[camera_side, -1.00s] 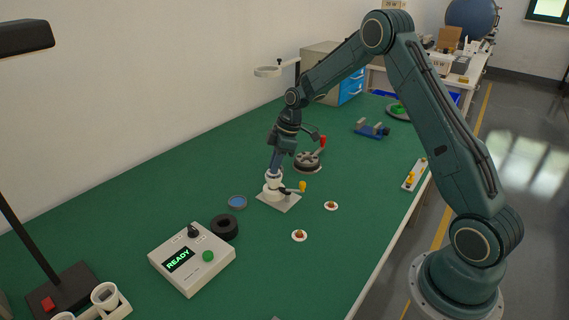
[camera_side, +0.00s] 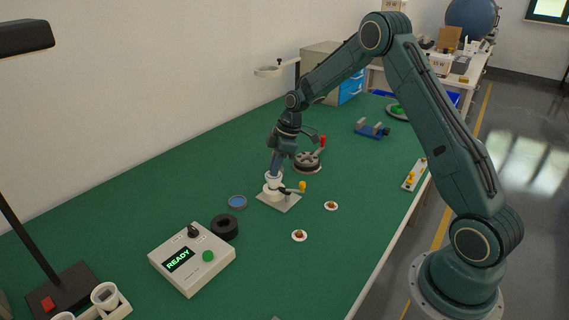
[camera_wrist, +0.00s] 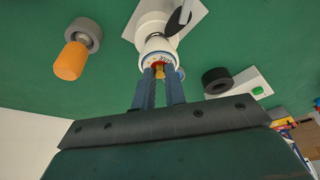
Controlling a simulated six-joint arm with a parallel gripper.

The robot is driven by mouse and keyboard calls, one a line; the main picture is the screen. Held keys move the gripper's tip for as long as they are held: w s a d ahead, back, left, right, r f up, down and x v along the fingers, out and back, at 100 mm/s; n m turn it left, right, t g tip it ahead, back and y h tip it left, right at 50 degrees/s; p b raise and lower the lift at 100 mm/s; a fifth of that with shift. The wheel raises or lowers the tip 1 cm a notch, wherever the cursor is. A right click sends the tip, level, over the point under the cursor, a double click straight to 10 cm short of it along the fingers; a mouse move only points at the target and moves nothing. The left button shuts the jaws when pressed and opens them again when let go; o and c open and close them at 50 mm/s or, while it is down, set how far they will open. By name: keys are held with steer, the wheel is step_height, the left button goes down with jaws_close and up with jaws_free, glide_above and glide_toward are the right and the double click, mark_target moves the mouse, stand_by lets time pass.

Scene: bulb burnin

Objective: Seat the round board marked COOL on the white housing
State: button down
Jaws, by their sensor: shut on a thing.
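The white housing (camera_side: 271,189) stands upright in a fixture on a grey plate. In the wrist view its white body (camera_wrist: 152,28) is just beyond my fingertips. My gripper (camera_wrist: 159,78) points down at the housing top, its two blue fingers shut on a small round board (camera_wrist: 158,58) with a white rim and red and yellow parts. The board is at the housing's open end; I cannot tell whether it is fully down. Its marking is too small to read. Two other round white boards with orange centres lie on the mat, one nearer (camera_side: 299,236) and one farther (camera_side: 331,205).
A yellow-knobbed lever (camera_side: 301,187) sticks out right of the fixture. A crank device with a red handle (camera_side: 307,160) stands behind. A black ring (camera_side: 224,227), a blue dish (camera_side: 237,201) and a READY tester (camera_side: 192,258) are in front left. The green mat to the right is mostly free.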

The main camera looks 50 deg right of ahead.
steer(key=shift+f, duration=0.4)
stand_by(0.7)
steer(key=c, duration=1.4)
jaws_free()
steer(key=shift+o, duration=0.2)
steer(key=shift+r, duration=0.1)
step_height(320, 180, up, 7)
steer(key=shift+r, duration=0.1)
steer(key=shift+w+a, duration=0.2)
steer(key=shift+a, duration=0.05)
glide_above(236, 202)
steer(key=f, duration=0.9)
steer(key=shift+s+d, duration=0.3)
steer(key=shift+d, duration=0.05)
step_height(236, 202, down, 3)
steer(key=shift+f, duration=0.95)
steer(key=shift+r, duration=0.15)
